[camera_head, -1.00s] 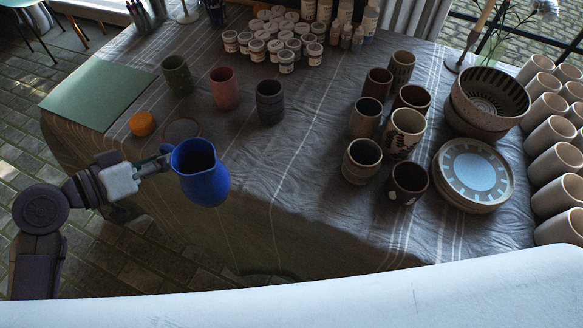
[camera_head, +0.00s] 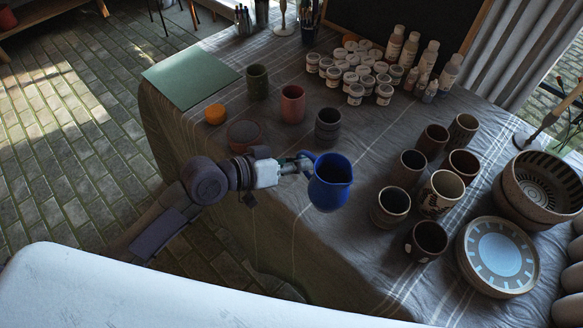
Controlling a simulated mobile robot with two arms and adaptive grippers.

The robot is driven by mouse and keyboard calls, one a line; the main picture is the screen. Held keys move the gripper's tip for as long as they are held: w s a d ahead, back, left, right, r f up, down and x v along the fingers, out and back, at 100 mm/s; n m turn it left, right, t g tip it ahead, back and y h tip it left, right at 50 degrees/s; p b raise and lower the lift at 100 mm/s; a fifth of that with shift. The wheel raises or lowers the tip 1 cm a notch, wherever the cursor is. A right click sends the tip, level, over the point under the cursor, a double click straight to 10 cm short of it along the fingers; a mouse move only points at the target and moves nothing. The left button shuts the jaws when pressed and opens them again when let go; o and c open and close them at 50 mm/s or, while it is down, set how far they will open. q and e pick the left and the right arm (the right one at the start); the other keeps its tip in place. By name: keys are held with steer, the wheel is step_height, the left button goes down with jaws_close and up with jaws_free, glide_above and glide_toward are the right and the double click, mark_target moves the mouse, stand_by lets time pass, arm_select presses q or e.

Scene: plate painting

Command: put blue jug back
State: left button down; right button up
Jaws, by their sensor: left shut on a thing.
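The blue jug (camera_head: 329,186) is a deep blue pitcher with a dark open mouth, upright in the middle of the view. My left gripper (camera_head: 304,163) is shut on its handle side, to the left of the jug's body. The jug appears in front of the near edge of the cloth-covered table (camera_head: 285,225); I cannot tell its exact height over the cloth. The fingertips are small and partly hidden by the jug. My right gripper does not show.
An orange sponge-like piece (camera_head: 215,114) and a reddish round dish (camera_head: 244,136) lie left. Brown cups (camera_head: 390,206) and stacked plates (camera_head: 497,257) stand right. Paint jars (camera_head: 356,94) fill the back.

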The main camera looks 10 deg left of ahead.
arm_select(q)
steer(key=w+a+f, duration=0.1)
steer(key=w+f, duration=0.1)
steer(key=w+a+f+b, duration=0.1)
steer(key=w+a+f, duration=0.1)
steer(key=f, duration=0.1)
steer(key=w+a+f, duration=0.1)
steer(key=f, duration=0.2)
steer(key=shift+w+a+f, duration=0.1)
steer(key=shift+w+a, duration=0.25)
steer(key=shift+w, duration=0.05)
steer(key=shift+f+b, duration=0.15)
steer(key=shift+b, duration=0.2)
steer(key=c, duration=1.3)
jaws_free()
steer(key=shift+o, duration=0.2)
